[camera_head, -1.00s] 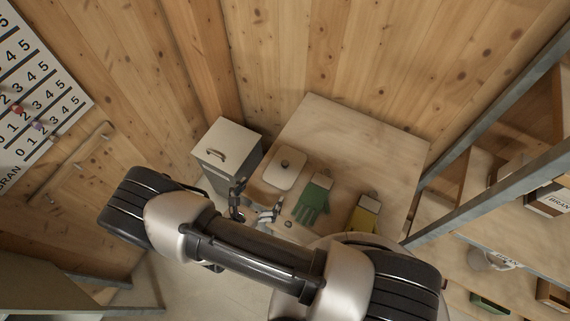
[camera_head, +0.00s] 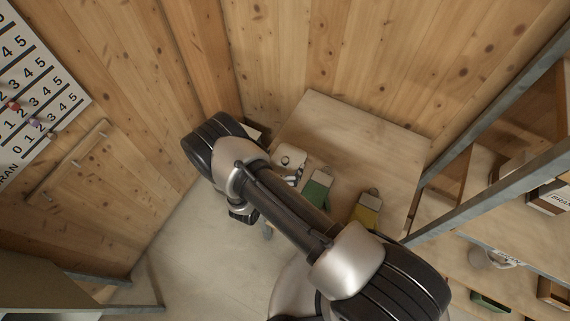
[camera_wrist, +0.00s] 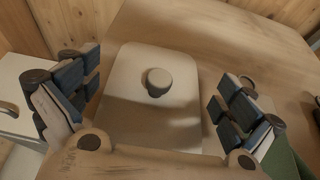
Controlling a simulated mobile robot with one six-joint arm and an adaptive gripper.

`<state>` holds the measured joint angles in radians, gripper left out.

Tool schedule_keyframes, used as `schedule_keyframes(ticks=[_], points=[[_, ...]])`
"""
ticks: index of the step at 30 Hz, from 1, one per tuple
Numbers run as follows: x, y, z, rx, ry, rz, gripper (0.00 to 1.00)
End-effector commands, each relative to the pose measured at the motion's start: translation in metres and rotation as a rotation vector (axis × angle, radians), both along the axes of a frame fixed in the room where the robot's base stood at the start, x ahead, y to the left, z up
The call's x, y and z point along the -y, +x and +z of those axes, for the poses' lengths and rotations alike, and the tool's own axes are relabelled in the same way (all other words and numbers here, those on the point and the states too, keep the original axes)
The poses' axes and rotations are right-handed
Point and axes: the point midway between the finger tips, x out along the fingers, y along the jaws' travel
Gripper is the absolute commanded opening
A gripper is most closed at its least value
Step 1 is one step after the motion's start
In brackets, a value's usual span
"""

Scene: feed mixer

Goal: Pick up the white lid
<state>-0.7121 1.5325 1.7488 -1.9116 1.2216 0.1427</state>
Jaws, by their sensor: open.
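The white lid (camera_wrist: 125,108) is a rounded square plate with a round knob (camera_wrist: 159,80) at its middle. It lies flat on the wooden table (camera_wrist: 215,50). In the head view my arm hides part of the lid (camera_head: 291,154). My gripper (camera_wrist: 158,90) is open, with one finger on each side of the lid and the knob between them in the picture. The fingers do not touch the knob. How high they are above the lid is hard to tell.
A white box with a handle (camera_wrist: 18,110) stands left of the table, mostly hidden in the head view. The table's back (camera_head: 350,125) is clear. Shelving (camera_head: 500,240) stands at the right.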

Motion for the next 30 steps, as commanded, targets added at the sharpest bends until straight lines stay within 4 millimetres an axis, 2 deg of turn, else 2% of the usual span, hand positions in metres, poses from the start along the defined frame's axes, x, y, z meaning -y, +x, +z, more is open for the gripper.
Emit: schedule_keyframes(ticks=[4,11,25,30], points=[[0.0075,0.0108,-0.0066,0.0,0.0,0.0,1.0],[0.0076,0.0123,-0.0067,0.0,0.0,0.001,1.0],[0.0076,0.012,-0.0065,0.0,0.0,0.001,0.7],[0.0075,0.0121,-0.0063,0.0,0.0,0.001,0.69]])
